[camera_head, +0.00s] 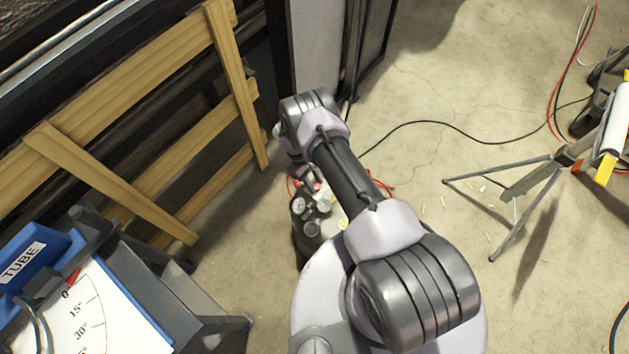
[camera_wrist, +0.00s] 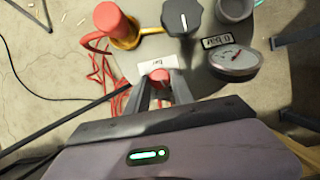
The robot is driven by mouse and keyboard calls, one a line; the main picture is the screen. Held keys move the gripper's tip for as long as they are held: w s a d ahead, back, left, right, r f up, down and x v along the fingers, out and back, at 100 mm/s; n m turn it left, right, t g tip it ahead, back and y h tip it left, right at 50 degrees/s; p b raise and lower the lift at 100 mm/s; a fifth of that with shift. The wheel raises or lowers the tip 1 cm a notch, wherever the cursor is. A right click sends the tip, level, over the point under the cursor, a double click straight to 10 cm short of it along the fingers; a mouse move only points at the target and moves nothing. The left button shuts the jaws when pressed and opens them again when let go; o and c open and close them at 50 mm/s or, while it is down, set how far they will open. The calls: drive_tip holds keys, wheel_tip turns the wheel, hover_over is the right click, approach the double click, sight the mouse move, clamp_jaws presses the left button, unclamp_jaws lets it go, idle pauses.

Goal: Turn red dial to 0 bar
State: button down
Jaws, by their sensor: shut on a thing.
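The red dial (camera_wrist: 159,74) is small and sits between the fingertips of my gripper (camera_wrist: 161,82) in the wrist view. The jaws are closed on it from both sides, so only its top shows. A white label (camera_wrist: 148,62) lies just beyond it. A round gauge (camera_wrist: 233,60) with a pale face and red marks is to the right, with a small dark display (camera_wrist: 217,41) above it. In the head view the grey unit (camera_head: 308,240) with its gauge (camera_head: 299,204) is partly behind my arm. The dial cannot be made out there.
A black knob (camera_wrist: 182,18) with a white line and a larger red knob (camera_wrist: 111,19) on a yellow fitting stand close beyond the dial. Wooden laths (camera_head: 130,90) lean at left; a tripod stand (camera_head: 520,180) is at right.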

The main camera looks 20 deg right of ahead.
drive_tip(key=n, duration=0.2)
drive_tip(key=n+h, duration=0.1)
drive_tip(key=shift+s+a+n+t, duration=0.15)
drive_tip(key=shift+n+t, duration=0.25)
drive_tip(key=n, duration=0.1)
drive_tip(key=n+t, duration=0.1)
drive_tip(key=n, duration=0.1)
drive_tip(key=shift+s+n+h, duration=0.2)
drive_tip(key=shift+n+h, duration=0.1)
drive_tip(key=shift+h, duration=0.1)
drive_tip(key=n+t+p, duration=0.2)
drive_tip(key=n, duration=0.2)
drive_tip(key=shift+s+r+p, duration=0.1)
drive_tip(key=shift+s+p, duration=0.05)
drive_tip(key=shift+p, duration=0.15)
drive_tip(key=shift+s+n+t+p, duration=0.1)
drive_tip(key=shift+n+t+p, duration=0.2)
drive_tip(key=shift+n+p, duration=0.5)
drive_tip(key=shift+n, duration=0.4)
drive_tip(key=c, duration=1.1)
unclamp_jaws()
